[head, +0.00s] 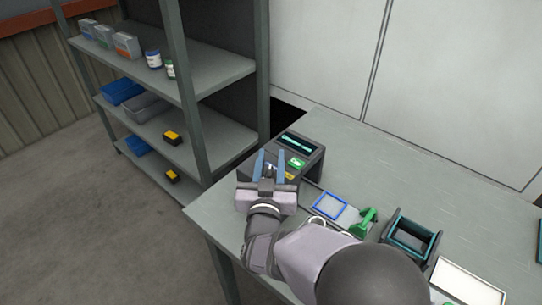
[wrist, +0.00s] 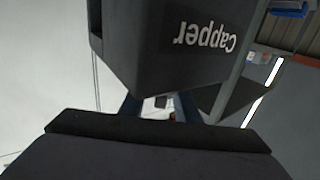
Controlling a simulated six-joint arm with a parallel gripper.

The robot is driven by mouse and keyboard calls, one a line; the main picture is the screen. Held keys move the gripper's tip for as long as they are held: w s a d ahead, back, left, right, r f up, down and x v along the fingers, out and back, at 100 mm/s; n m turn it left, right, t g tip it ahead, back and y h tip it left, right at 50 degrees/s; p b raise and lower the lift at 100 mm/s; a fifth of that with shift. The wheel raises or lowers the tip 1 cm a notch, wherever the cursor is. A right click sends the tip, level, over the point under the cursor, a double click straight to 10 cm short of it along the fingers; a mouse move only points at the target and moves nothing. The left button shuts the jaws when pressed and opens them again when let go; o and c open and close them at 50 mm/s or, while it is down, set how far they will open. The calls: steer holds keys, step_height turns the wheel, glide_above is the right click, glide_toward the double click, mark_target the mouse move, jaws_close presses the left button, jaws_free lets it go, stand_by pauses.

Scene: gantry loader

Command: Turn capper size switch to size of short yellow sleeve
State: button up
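The capper (head: 312,151) is a dark box at the back left of the table, with a lit display and a green panel on its face. In the wrist view the capper (wrist: 165,45) fills the top, its name upside down. My gripper (head: 269,156) is in front of the capper's left part, its two blue fingers spread apart. In the wrist view the fingers (wrist: 158,106) show a gap with a small dark and light piece between them; I cannot tell if it is the size switch or if they touch it. I cannot make out a short yellow sleeve.
A blue-framed pad (head: 329,206), a green tool (head: 367,221), a dark open box (head: 411,238) and a white tray (head: 466,283) stand along the table (head: 400,168). The table's back right is clear. A shelf rack (head: 215,75) with bins and jars stands at left.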

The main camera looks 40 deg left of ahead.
steer(key=shift+w+a, duration=0.1)
steer(key=shift+w, duration=0.05)
jaws_close()
